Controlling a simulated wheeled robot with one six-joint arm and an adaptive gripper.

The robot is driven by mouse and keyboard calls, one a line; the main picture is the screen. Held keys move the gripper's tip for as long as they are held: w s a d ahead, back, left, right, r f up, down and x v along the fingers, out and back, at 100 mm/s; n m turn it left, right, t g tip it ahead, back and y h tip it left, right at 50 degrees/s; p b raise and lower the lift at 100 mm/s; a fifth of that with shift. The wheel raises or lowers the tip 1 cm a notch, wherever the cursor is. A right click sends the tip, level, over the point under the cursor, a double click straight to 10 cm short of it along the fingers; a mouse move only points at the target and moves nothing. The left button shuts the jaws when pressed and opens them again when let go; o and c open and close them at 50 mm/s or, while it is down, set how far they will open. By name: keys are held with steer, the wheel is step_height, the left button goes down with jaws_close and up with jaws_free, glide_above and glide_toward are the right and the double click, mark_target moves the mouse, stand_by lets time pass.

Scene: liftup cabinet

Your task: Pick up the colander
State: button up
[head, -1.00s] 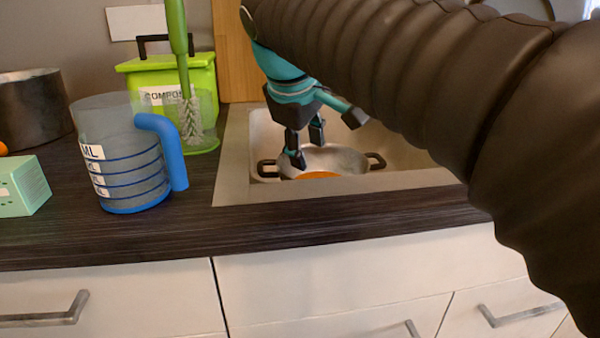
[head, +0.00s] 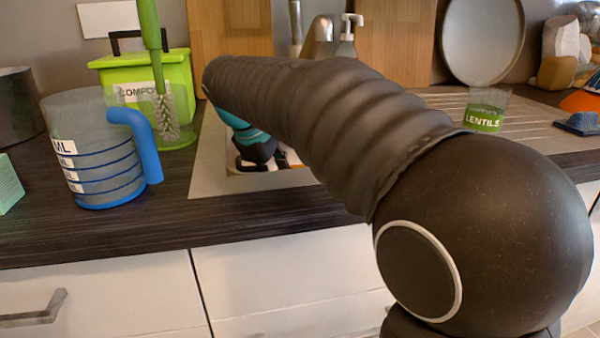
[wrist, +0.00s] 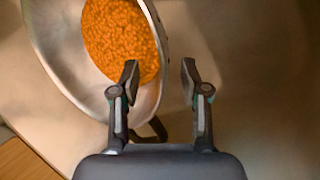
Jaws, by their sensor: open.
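In the wrist view the colander (wrist: 62,62) is a round metal bowl with orange lentils (wrist: 120,38) in it and a black handle (wrist: 156,128) low on its rim. My gripper (wrist: 160,82) is open. Its left finger shows over the inside of the bowl and its right finger outside it, with the rim between them in the picture. I cannot tell how deep the fingers reach or whether they touch it. In the head view my arm hides most of the colander; a sliver of orange (head: 291,156) shows beside the gripper.
The sink (head: 209,165) surrounds the colander. To its left stand a measuring jug (head: 90,160) with a blue handle, a green compost bin (head: 195,75) and a green brush (head: 152,40). A lentils cup (head: 485,112) stands on the right. Faucet (head: 318,38) and soap dispenser (head: 347,40) stand behind.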

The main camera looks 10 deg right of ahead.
steer(key=shift+x, duration=2.85)
steer(key=shift+d+r, duration=0.1)
steer(key=shift+d, duration=0.1)
steer(key=shift+c, duration=0.3)
jaws_close()
